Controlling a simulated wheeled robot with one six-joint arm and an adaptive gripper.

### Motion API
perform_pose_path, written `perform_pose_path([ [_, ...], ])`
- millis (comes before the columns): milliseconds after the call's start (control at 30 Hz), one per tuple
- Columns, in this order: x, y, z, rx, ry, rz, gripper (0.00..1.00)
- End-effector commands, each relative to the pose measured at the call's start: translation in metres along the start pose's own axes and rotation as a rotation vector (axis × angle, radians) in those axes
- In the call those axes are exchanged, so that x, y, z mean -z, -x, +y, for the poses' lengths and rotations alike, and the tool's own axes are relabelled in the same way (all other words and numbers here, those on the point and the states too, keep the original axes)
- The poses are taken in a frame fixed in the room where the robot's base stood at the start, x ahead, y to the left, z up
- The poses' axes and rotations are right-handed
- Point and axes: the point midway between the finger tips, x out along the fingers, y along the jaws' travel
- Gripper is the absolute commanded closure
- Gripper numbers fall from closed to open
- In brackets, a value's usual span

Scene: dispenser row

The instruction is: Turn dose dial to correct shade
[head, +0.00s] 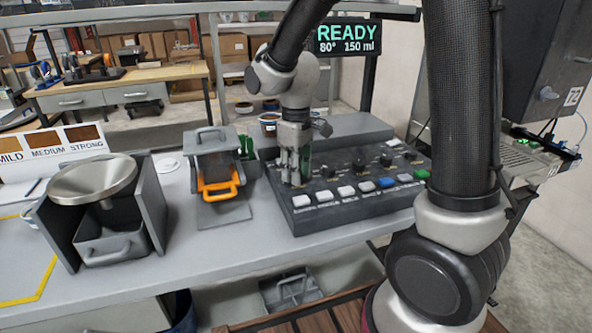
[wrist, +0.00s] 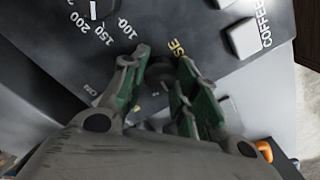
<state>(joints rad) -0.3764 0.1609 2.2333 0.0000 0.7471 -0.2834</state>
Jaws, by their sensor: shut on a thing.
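The dose dial (wrist: 159,72) is a dark round knob on the dark control panel (head: 345,177), beside yellow lettering ending in "SE" in the wrist view. My gripper (wrist: 160,66) is shut on this dial, with one green-padded finger on either side. In the head view my gripper (head: 295,182) points down at the left end of the panel, and its fingers hide the dial. The dial's pointer is hidden. A shade card (head: 50,141) at the far left shows MILD, MEDIUM and STRONG swatches, from light to dark brown.
A display (head: 346,36) reads READY, 80° and 150 ml. Another dial (wrist: 98,8) has volume marks around it. Several push buttons (head: 345,191) line the panel's front. A grey box with an orange handle (head: 219,185) and a dispenser with a round pan (head: 93,179) stand left.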

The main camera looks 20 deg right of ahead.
Motion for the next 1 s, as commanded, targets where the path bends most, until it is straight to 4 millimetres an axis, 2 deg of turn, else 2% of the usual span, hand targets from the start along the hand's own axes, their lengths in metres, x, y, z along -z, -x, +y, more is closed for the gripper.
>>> perform_pose_path([
  [300, -0.0002, -0.0002, 0.0, 0.0, 0.118, 0.0, 0.94],
  [833, -0.0002, -0.0002, 0.0, 0.0, 0.142, -0.001, 0.94],
  [867, -0.0002, -0.0002, 0.0, 0.0, 0.142, -0.001, 0.68],
  [967, -0.0002, -0.0002, 0.0, 0.0, 0.142, -0.001, 0.5],
  [1000, -0.0002, -0.0002, 0.0, 0.0, 0.142, -0.001, 0.47],
])
